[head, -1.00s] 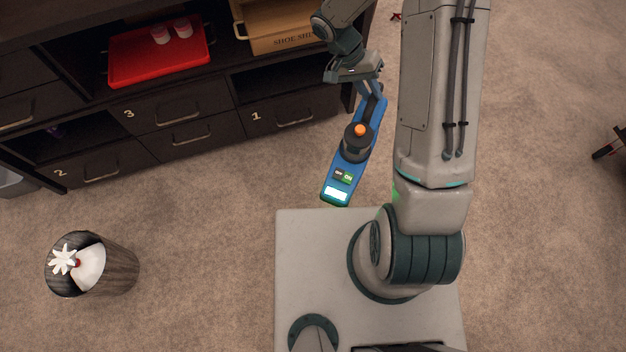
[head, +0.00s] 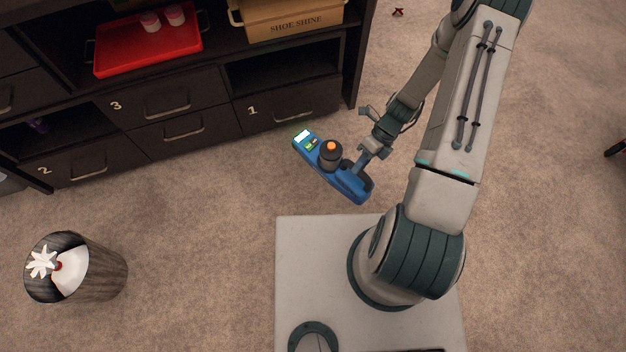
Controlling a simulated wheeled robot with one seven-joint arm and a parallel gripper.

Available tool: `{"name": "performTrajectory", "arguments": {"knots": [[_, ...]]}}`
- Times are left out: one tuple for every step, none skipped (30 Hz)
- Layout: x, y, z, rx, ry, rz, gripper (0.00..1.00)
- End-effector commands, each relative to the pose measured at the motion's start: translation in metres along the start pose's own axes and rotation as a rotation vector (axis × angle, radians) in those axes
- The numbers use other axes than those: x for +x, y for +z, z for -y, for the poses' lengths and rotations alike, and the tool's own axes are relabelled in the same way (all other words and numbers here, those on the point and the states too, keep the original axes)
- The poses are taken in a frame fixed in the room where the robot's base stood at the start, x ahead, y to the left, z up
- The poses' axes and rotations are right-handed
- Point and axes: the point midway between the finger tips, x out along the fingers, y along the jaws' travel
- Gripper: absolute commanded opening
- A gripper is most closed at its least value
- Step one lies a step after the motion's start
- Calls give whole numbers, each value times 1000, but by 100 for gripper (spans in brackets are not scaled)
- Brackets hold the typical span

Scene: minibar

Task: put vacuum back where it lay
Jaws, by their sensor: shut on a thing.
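The vacuum (head: 345,181) is a blue handheld body with a dark round part, an orange knob and a lit panel with green at its upper-left end. My gripper (head: 367,158) is shut on it near its handle at the right. The vacuum appears held above the carpet, between the cabinet and my base, with its lit end pointing to the cabinet. The exact contact of the fingers is small and partly hidden.
A dark cabinet (head: 185,128) with numbered drawers runs along the upper left. It holds a red tray (head: 150,57) and a shoe shine box (head: 290,20); an open compartment is above drawer 1. A bin (head: 100,272) stands at lower left. Carpet between is clear.

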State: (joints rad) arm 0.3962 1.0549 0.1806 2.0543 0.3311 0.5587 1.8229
Motion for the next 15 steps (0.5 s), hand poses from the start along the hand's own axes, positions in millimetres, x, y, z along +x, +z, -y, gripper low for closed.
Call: {"name": "performTrajectory", "arguments": {"knots": [[10,-5,5,59,6,42,0],[14,-8,7,94,5,65,0],[19,-10,10,132,3,93,0],[23,-12,11,160,3,112,0],[27,-14,13,188,1,130,0],[30,-16,15,218,0,153,0],[33,-18,16,237,-1,167,0],[36,-19,18,259,-1,181,0],[39,-21,19,283,-2,197,0],[40,-22,20,297,-4,208,0],[42,-23,21,310,-4,218,0],[44,-24,22,324,-4,228,0],[46,-25,22,334,-5,234,0],[46,-26,23,342,-6,240,0],[48,-27,23,350,-6,246,0]]}}
